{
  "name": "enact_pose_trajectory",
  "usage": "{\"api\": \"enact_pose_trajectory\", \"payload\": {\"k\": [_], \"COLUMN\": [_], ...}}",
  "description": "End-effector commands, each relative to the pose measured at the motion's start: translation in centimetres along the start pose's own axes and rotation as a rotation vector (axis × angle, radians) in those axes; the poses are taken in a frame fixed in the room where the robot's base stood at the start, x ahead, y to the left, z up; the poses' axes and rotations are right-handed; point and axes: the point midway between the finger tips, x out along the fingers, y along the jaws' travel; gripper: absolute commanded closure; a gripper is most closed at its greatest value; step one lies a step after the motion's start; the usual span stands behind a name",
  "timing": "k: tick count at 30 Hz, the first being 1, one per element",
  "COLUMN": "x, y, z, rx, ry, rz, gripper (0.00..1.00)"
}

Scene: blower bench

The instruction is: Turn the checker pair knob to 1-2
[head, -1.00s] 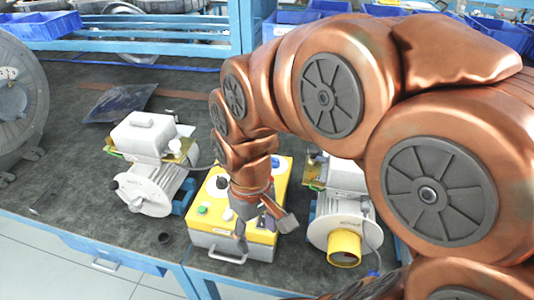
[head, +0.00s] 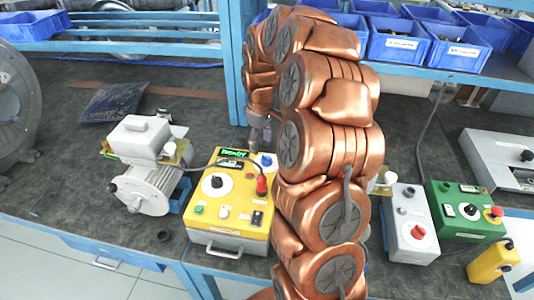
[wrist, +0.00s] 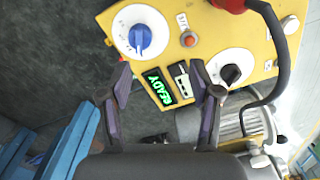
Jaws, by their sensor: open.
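The yellow checker box (head: 236,222) stands on the bench with a lit green READY display (head: 232,153). Its top has a black knob (head: 216,182) on a white dial and a blue knob (head: 265,160) on another; I cannot read which is the pair knob. In the wrist view, the blue knob (wrist: 140,38) is at upper left and the black knob (wrist: 231,74) at right. My gripper (wrist: 162,68) is open and empty, its fingers on either side of the display in the picture, apart from both knobs. In the head view my arm partly hides the box's right side.
A red plug (head: 262,186) with a dark cable rises from the box. A blower motor (head: 148,188) stands to the left. A grey box (head: 410,235) and a green box (head: 465,212) stand to the right. Blue bins (head: 398,42) line the back shelf.

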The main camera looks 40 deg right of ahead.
Motion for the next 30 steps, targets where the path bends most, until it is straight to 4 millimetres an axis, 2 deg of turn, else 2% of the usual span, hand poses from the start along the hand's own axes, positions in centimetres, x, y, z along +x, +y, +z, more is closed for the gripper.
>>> {"api": "enact_pose_trajectory", "payload": {"k": [3, 7, 11, 21, 30], "x": [0.7, 1.1, 2.0, 6.6, 8.7], "y": [2.0, 2.9, 3.1, 3.0, 3.1], "z": [0.1, 0.1, 0.1, 0.2, 0.1], "rx": [-0.002, -0.003, -0.004, -0.004, -0.003], "ry": [-0.004, -0.004, -0.003, -0.004, -0.002], "rz": [0.005, 0.010, 0.011, 0.008, 0.011], "gripper": [0.37, 0.37, 0.37, 0.37, 0.37]}}
